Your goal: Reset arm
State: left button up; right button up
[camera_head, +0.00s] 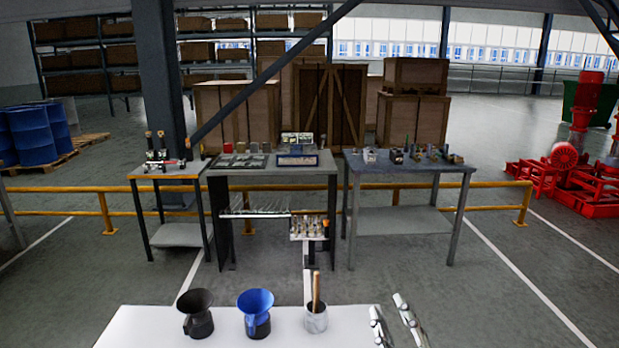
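My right gripper (388,306) shows at the bottom, at the right end of a white tabletop (140,328). Its two silver fingers stand apart with nothing visible between them, so it looks open. The rest of my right arm is out of the picture. My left gripper is not in view. On the white top to the left of my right gripper stand a black funnel-mouthed jug (198,314), a blue funnel-mouthed jug (257,314) and a grey cup (316,320) holding a wooden-handled tool (316,287).
Farther off stand a small left bench (165,172), a middle bench (230,185) and a right bench (410,178), with small parts on them. A yellow rail (490,206) runs behind. Red pump equipment (575,180) is at right, blue drums (30,135) at left.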

jog(key=s+d+f+m+g+h, duration=0.25)
jog(key=s+f+g, duration=0.2)
jog(key=f, duration=0.35)
jog(key=s+d+f+m+g+h, duration=0.1)
jog(key=s+d+f+m+g, duration=0.3)
jog(key=f, duration=0.5)
jog(key=s+a+f+g+y, duration=0.1)
jog(key=s+f+g, duration=0.35)
jog(key=s, duration=0.45)
jog(key=s+f+g+y, duration=0.1)
jog(key=s+f+g, duration=0.2)
jog(key=s+f, duration=0.45)
jog(key=s+f+g, duration=0.1)
jog(key=s+f, duration=0.2)
jog(key=f, duration=2.1)
jog(key=s+d+f+g, duration=0.1)
jog(key=s+d+f, duration=0.2)
jog(key=s+f, duration=1.2)
jog(key=shift+s+f+n, duration=0.35)
jog(key=shift+s, duration=0.8)
